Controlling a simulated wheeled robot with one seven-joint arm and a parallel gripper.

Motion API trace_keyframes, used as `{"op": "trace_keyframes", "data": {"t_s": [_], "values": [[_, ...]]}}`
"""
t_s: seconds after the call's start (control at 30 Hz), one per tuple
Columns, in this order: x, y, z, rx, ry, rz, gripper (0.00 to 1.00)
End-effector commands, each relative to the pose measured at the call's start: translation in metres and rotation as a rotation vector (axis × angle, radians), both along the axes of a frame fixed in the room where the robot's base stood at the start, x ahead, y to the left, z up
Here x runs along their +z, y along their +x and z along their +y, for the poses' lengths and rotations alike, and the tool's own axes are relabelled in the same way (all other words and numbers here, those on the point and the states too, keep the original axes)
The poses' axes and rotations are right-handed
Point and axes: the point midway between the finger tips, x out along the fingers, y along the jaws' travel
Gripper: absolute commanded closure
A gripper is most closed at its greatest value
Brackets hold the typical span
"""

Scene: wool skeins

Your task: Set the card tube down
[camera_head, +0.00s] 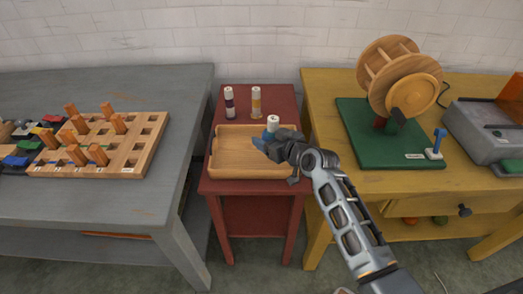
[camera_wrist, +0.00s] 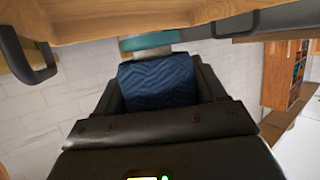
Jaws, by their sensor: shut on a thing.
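My gripper (camera_head: 265,143) is over the right part of a shallow wooden tray (camera_head: 226,173) on a small red table. It is shut on a card tube (camera_head: 272,123) with a pale top and blue-teal winding. The tube's upper part shows beyond the gripper, and its lower part is hidden. In the wrist view, a teal and pale strip of the tube (camera_wrist: 150,42) shows beyond the blue finger pad (camera_wrist: 157,82). I cannot tell whether the tube touches the tray.
Two more tubes stand behind the tray, one with dark winding (camera_head: 230,103) and one with yellow (camera_head: 256,102). A grey table with a wooden pegboard (camera_head: 150,145) is at left. A yellow table with a wooden winder (camera_head: 400,78) is at right.

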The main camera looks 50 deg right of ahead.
Motion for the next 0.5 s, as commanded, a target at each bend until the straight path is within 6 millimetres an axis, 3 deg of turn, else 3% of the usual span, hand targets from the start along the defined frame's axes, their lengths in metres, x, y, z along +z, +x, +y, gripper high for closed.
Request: {"op": "trace_keyframes", "data": {"t_s": [0.2,0.5], "values": [[-0.013,0.009,0.021,0.000,0.001,0.001,0.59],[-0.049,0.010,0.022,-0.001,0.003,0.000,0.59]]}}
